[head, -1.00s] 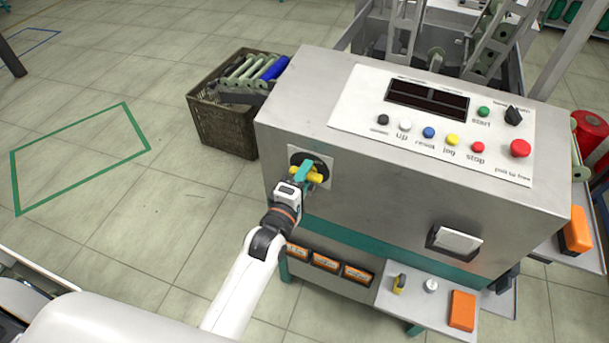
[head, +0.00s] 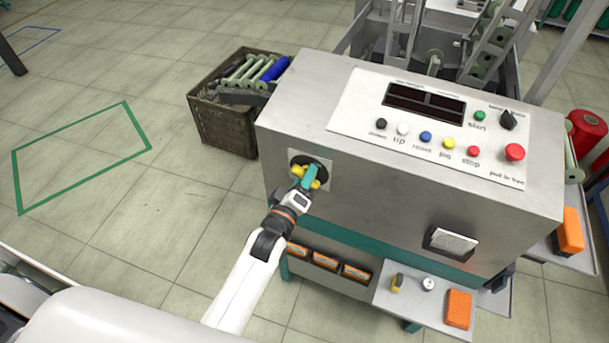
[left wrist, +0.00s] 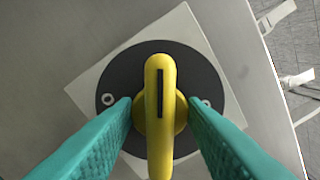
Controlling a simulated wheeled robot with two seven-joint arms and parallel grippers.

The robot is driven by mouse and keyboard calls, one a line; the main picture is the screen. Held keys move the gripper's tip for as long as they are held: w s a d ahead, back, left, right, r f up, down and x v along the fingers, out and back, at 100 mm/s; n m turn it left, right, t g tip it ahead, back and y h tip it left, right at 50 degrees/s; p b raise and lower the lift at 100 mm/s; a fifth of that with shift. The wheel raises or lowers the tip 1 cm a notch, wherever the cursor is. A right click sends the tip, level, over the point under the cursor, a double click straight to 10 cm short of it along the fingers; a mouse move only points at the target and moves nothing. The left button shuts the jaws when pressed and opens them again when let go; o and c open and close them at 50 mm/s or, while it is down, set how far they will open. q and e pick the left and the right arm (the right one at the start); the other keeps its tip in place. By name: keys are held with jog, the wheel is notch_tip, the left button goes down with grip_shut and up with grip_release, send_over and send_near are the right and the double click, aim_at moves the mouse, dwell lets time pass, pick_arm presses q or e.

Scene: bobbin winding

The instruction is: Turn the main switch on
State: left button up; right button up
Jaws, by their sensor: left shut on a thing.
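The main switch is a yellow knob (head: 298,170) on a black round base with a pale square plate, on the front left of the grey machine cabinet. In the left wrist view the yellow knob (left wrist: 160,75) stands upright between the teal fingers, with a dark slot line along it. Its plate (left wrist: 93,88) looks tilted relative to it there. My left gripper (head: 311,177) is shut on the knob, one finger on each side. In the head view the fingers hide part of the knob. My right gripper is not in view.
The control panel (head: 350,117) on top has a dark display (head: 425,103), coloured buttons and a red knob (head: 514,152). A crate (head: 222,128) of spools stands left of the cabinet. A shelf (head: 412,304) juts out low at the front. The floor at left is open.

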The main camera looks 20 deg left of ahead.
pick_arm(q)
jog(key=shift+f+m, duration=0.1)
jog(key=shift+m, duration=0.4)
jog(key=m, duration=0.2)
jog(key=shift+m+p, duration=0.4)
jog(key=shift+m, duration=0.5)
jog(key=m, duration=0.3)
jog(key=shift+m, duration=0.4)
jog(key=o, duration=1.6)
jog(key=shift+c, duration=0.2)
